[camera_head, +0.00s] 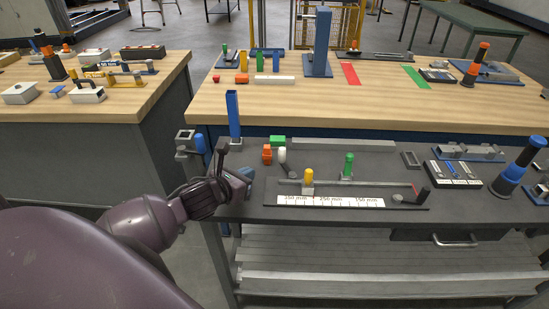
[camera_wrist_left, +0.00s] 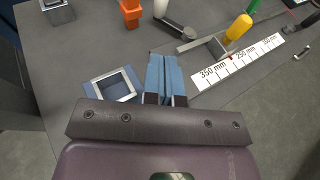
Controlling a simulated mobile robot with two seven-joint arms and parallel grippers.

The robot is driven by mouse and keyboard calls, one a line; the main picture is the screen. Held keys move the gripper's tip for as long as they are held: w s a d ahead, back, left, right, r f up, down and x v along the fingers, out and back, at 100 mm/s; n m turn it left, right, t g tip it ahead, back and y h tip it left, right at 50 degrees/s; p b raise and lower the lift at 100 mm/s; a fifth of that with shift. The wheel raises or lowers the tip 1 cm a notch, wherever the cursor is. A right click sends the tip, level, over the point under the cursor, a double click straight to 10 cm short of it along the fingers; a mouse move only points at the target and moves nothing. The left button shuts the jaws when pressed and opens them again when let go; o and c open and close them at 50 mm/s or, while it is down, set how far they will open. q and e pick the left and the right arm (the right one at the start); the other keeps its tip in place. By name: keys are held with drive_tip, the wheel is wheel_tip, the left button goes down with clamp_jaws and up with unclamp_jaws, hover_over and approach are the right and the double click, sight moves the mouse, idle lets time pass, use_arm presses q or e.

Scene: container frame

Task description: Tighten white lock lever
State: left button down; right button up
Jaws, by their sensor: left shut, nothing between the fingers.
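A small white upright lever (camera_head: 282,155) stands on the grey bench top, right beside an orange piece (camera_head: 267,153) and in front of a green block. In the left wrist view the white lever (camera_wrist_left: 161,8) is cut by the top edge, with the orange piece (camera_wrist_left: 131,12) to its left. My left gripper (camera_head: 247,174) is low over the front left of the bench, to the left of the white lever and apart from it. Its blue fingers (camera_wrist_left: 165,72) are shut together and empty. My right gripper is not in view.
A ruled rail (camera_head: 330,201) with yellow (camera_head: 308,175) and green (camera_head: 348,163) knobs lies to the right. A tall blue post (camera_head: 233,112) stands behind my left gripper. A blue square frame (camera_wrist_left: 112,84) lies by the fingers. A blue-black handle (camera_head: 515,170) stands far right.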

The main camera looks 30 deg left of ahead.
sight(280, 155)
use_arm(q)
drive_tip(key=x, duration=1.1)
drive_tip(key=shift+w+r+b, duration=0.25)
drive_tip(key=shift+w+b, duration=0.1)
drive_tip(key=shift+w, duration=0.65)
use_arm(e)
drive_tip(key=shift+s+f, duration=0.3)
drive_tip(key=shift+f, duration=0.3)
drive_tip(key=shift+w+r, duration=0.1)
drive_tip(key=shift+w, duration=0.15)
use_arm(q)
drive_tip(key=shift+a, duration=0.1)
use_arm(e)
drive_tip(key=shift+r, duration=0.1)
